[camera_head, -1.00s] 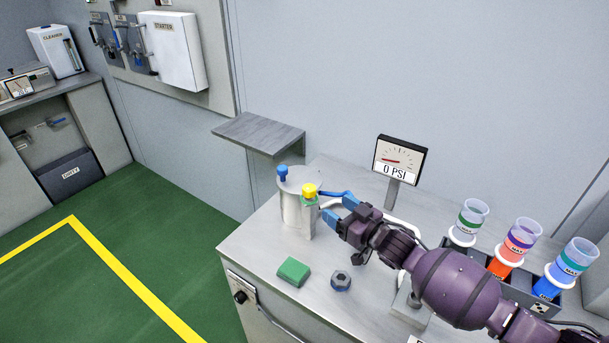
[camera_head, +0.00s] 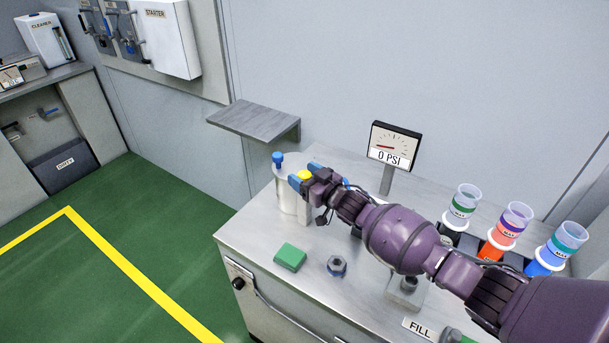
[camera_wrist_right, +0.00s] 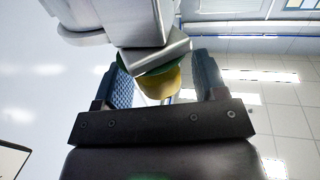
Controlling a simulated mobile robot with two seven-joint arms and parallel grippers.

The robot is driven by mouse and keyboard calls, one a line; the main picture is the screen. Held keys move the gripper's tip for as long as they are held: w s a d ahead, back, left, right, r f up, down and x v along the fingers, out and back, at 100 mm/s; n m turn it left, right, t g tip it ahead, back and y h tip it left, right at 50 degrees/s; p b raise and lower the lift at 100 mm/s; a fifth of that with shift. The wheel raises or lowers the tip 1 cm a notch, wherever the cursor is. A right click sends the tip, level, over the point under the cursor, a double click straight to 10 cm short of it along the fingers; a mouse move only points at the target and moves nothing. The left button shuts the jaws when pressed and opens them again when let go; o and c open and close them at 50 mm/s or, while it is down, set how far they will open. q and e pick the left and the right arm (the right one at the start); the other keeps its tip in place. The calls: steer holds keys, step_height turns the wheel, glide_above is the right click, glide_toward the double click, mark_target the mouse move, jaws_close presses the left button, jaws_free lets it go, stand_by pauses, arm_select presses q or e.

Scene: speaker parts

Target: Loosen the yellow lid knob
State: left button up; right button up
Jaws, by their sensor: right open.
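The yellow lid knob (camera_head: 304,175) is on the right side of the grey-white cylindrical vessel (camera_head: 286,198), near its top. My right gripper (camera_head: 303,177) is at the knob with its blue fingers open on either side. In the right wrist view, the yellow knob (camera_wrist_right: 162,84) with a green part behind it lies between the two spread fingers of the right gripper (camera_wrist_right: 165,82). A gap shows between the knob and the right finger; contact with the left finger is unclear. My left gripper is not in view.
A blue knob (camera_head: 278,160) stands on the vessel's far left edge. A green block (camera_head: 290,257) and a dark hex nut (camera_head: 337,266) lie in front on the counter. A gauge (camera_head: 393,147) reading 0 PSI and several coloured cups (camera_head: 510,225) stand behind and to the right.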

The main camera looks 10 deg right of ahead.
steer(key=c, duration=0.9)
steer(key=shift+c, duration=0.2)
steer(key=shift+n, duration=0.3)
